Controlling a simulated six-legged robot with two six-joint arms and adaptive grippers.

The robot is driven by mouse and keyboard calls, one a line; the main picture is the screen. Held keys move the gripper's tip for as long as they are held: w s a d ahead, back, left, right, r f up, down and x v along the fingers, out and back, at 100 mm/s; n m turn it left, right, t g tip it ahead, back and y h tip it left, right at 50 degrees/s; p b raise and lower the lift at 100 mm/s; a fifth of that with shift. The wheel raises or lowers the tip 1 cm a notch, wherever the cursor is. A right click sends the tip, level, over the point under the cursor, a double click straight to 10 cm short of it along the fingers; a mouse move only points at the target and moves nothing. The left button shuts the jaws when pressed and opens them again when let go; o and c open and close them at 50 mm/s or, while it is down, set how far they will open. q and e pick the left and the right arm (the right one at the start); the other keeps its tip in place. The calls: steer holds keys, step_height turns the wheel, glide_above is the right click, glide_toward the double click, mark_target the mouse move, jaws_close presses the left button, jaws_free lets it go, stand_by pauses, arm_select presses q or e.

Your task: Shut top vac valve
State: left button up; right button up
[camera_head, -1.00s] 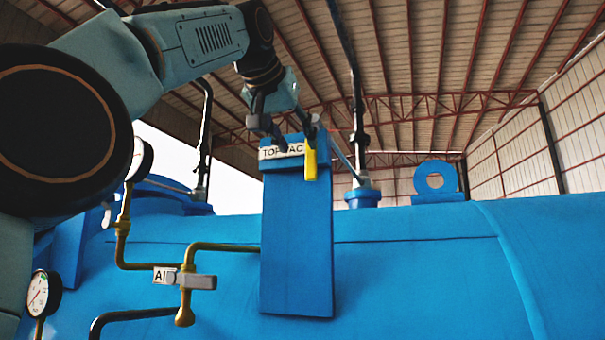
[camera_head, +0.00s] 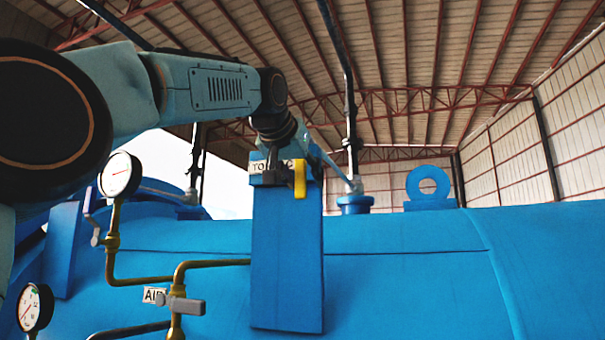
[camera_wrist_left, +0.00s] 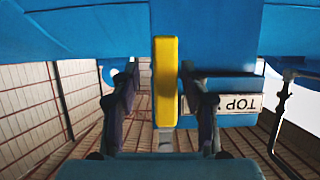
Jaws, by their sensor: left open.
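The top vac valve's yellow handle (camera_head: 300,179) hangs down at the top of a blue upright box (camera_head: 287,260), beside a white label (camera_head: 259,166) that is partly covered by my gripper. My left gripper (camera_head: 284,172) is at the handle, reaching down from above. In the left wrist view, the yellow handle (camera_wrist_left: 165,83) stands between the two dark fingers of my open left gripper (camera_wrist_left: 160,75). A gap shows on each side of the handle. The label (camera_wrist_left: 237,103) reads TOP upside down there. My right gripper is not in view.
A large blue vessel (camera_head: 410,265) fills the lower part. A second valve with a grey handle (camera_head: 188,306) and an AIR label sits lower left on brass piping. Two gauges (camera_head: 120,174) stand at the left. A lifting eye (camera_head: 428,187) is at right.

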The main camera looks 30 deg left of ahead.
arm_select(q)
steer(key=shift+w+a+f, duration=0.25)
steer(key=shift+w+a, duration=0.1)
steer(key=shift+c, duration=0.3)
steer(key=shift+a, duration=0.2)
steer(key=shift+c, duration=0.9)
steer(key=shift+s, duration=0.25)
steer(key=shift+c, duration=1.4)
steer(key=shift+d+r, duration=0.15)
steer(key=shift+d, duration=0.2)
steer(key=c, duration=0.3)
steer(key=shift+a, duration=0.15)
jaws_close()
steer(key=shift+r, duration=0.1)
